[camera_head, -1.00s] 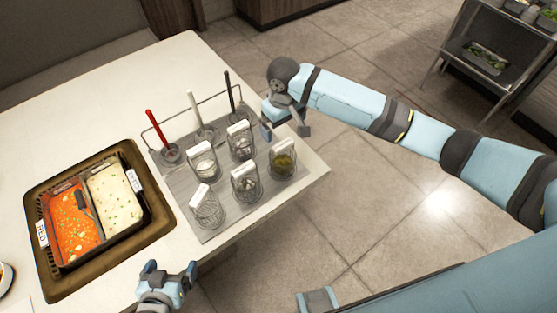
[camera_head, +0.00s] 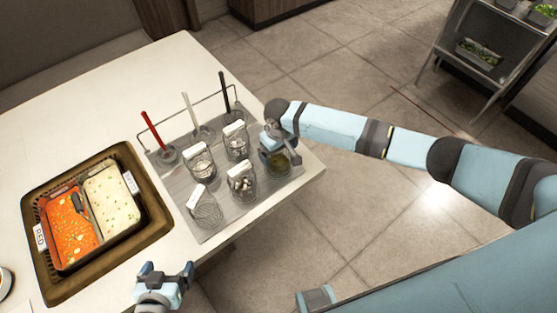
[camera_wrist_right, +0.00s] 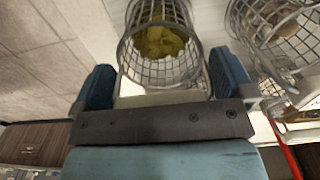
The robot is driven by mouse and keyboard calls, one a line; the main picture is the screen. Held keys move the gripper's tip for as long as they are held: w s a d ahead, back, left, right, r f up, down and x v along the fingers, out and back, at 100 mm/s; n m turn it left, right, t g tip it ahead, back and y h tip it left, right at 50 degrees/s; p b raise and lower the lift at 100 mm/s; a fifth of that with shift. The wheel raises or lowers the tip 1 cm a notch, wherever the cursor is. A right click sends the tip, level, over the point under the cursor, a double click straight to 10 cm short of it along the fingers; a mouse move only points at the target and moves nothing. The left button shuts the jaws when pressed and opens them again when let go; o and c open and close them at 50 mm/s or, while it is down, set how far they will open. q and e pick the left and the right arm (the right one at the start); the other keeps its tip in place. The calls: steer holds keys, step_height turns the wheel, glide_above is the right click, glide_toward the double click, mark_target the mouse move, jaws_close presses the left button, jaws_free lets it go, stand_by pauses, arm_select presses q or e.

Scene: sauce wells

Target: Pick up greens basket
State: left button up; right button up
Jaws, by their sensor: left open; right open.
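The greens basket (camera_head: 277,165) is a small wire basket with green contents at the right end of the grey tray, partly hidden behind my right gripper in the head view. My right gripper (camera_head: 283,152) is open at this basket. In the right wrist view the wire basket with yellow-green contents (camera_wrist_right: 160,45) lies between the two open blue fingers of the right gripper (camera_wrist_right: 160,80), with no finger clearly closed on it. My left gripper (camera_head: 164,282) is open and empty at the table's front edge, away from the baskets.
Other wire baskets (camera_head: 241,186) with white labels stand close by on the grey tray (camera_head: 215,232). Ladles, one with a red handle (camera_head: 150,130), lean on a wire rack behind. A brown tray (camera_head: 160,226) with red and white soups sits left.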

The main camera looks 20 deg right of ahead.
steer(key=shift+c, duration=0.5)
steer(key=c, duration=0.6)
steer(key=shift+c, duration=0.2)
steer(key=shift+r, duration=0.1)
step_height(320, 180, up, 20)
